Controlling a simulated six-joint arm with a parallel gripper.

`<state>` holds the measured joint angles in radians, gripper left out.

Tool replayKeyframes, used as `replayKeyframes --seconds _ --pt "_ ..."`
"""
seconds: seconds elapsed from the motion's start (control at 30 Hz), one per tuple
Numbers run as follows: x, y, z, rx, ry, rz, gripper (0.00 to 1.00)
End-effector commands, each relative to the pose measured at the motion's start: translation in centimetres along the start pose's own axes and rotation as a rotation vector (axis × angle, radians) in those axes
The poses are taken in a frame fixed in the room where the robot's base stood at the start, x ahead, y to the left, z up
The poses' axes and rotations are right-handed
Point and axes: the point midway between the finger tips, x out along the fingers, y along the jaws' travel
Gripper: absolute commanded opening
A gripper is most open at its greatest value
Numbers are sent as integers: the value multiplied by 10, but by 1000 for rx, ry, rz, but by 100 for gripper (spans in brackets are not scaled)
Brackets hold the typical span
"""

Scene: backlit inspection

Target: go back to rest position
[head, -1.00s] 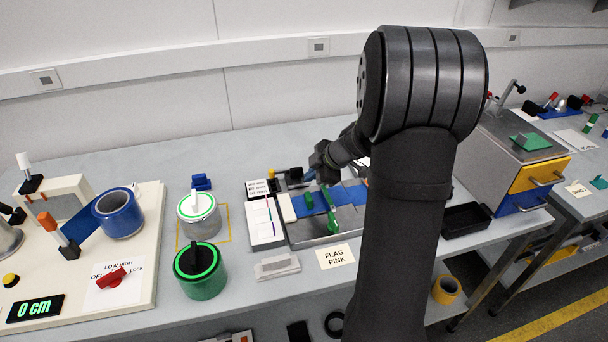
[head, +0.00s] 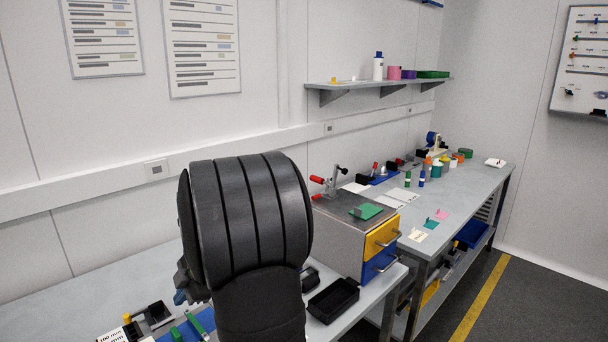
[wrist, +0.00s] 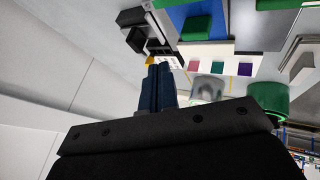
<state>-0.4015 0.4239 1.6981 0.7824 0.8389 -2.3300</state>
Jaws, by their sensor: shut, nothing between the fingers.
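My gripper (wrist: 160,66) shows in the wrist view as two dark blue fingers pressed together, with nothing between them. It hangs in free space and touches nothing that I can see. In the head view my own dark arm fills the lower middle and hides most of the gripper. Only a small bluish piece of the gripper end (head: 181,297) shows at the arm's left side, above the bench.
In the wrist view a green can (wrist: 268,97) and a grey-white can (wrist: 207,88) lie beyond the gripper. In the head view a black tray (head: 333,299) and a steel box with drawers (head: 345,228) stand right of my arm. A wall shelf (head: 380,88) hangs behind.

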Motion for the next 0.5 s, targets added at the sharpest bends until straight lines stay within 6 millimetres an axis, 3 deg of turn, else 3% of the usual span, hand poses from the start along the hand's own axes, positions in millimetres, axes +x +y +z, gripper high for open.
replayKeyframes --seconds 0.4,0.5 --pt "80 -1 -1 1 2 -4 0" --pt "92 8 0 0 1 -2 0"
